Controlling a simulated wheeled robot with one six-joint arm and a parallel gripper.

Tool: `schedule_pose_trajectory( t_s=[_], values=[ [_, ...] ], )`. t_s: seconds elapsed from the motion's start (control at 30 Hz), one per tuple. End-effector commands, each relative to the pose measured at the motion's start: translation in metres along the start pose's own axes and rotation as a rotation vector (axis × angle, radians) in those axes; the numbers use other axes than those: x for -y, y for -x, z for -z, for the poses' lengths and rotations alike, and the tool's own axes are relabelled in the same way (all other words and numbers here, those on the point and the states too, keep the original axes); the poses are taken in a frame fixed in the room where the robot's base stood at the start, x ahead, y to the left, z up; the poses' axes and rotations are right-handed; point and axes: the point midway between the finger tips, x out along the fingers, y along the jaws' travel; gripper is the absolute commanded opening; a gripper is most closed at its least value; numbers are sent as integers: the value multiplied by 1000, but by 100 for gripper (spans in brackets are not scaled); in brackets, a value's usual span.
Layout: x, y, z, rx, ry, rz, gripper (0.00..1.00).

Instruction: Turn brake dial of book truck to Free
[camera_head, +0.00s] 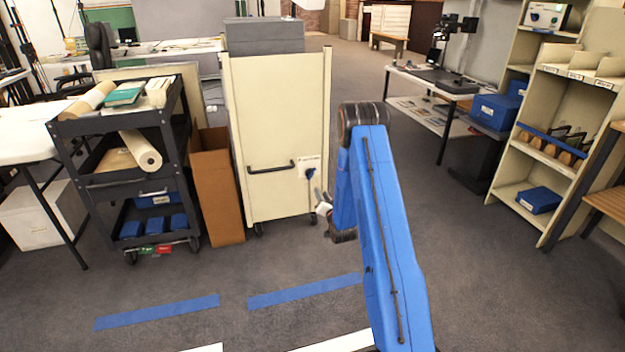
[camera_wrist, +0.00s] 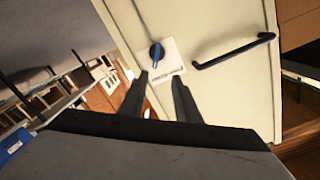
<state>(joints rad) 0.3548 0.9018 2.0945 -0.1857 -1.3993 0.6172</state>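The book truck (camera_head: 275,190) is a cream upright cabinet with a black handle, and its end panel faces me. The brake dial (camera_wrist: 157,55) is a dark blue knob on a white plate (camera_wrist: 173,63) with lettering too small to read.
The truck's black handle (camera_wrist: 234,51) is right of the dial in the wrist view. A cardboard box (camera_head: 216,190) and a black cart (camera_head: 125,160) stand left of the truck. Shelves (camera_head: 560,130) stand far right. Carpet right of the truck is clear.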

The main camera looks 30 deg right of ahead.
Motion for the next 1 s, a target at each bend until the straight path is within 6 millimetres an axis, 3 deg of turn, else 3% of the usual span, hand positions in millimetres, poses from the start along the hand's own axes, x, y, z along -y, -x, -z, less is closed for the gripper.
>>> schedule_pose_trajectory(
  t_s=[0.13, 0.37, 1.0],
  values=[
    [-12, 1, -9, -21, -18, 12, 30],
    [-13, -11, -10, -27, -21, 16, 30],
    [-11, -121, -8, -25, -21, 15, 30]
  ],
)
